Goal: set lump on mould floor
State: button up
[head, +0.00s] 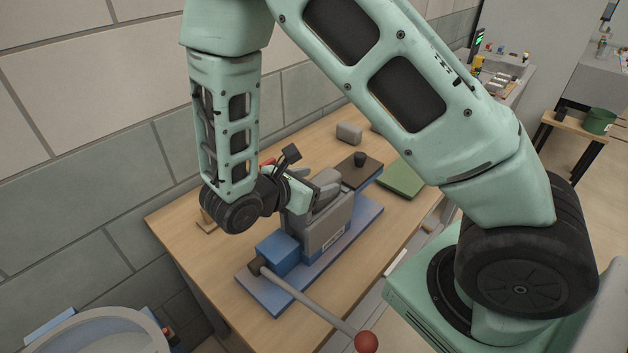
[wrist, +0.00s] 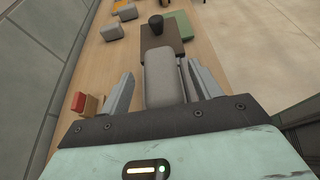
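A grey, rounded lump (wrist: 162,78) lies between the two fingers of my gripper (wrist: 160,84) in the wrist view. The right finger looks close against it, and a narrow gap seems to show at the left finger. Contact on both sides is not clear. In the head view my gripper (head: 314,190) is low over the grey mould box (head: 328,224) on the blue press base (head: 345,238). The lump (head: 326,197) is partly hidden there by the fingers and the mould wall. The mould floor is hidden.
A dark brown plate with a black knob (head: 360,158) sits behind the mould. A lever with a red ball (head: 366,342) sticks out in front. A grey block (head: 348,133) and a green board (head: 402,182) lie farther back. The table's left part (head: 185,215) is mostly clear.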

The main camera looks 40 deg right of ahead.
jog(key=shift+r, duration=0.15)
jog(key=b+v, duration=0.3)
jog(key=v, duration=0.9)
jog(key=s+a+r+m+g+y, duration=0.1)
jog(key=s+a+m+y, duration=0.2)
jog(key=s+m+y, duration=0.3)
jog(key=s+a+r+m+g+y, duration=0.1)
jog(key=s+a+m+y, duration=0.3)
jog(key=s+m+y, duration=0.2)
jog(key=s+y, duration=0.2)
jog(key=s, duration=0.2)
jog(key=shift+r+m+g, duration=0.3)
jog(key=shift+r, duration=0.05)
jog(key=shift+f, duration=0.1)
jog(key=shift+w+f+b, duration=0.1)
jog(key=shift+f+b, duration=0.2)
jog(key=shift+f, duration=0.1)
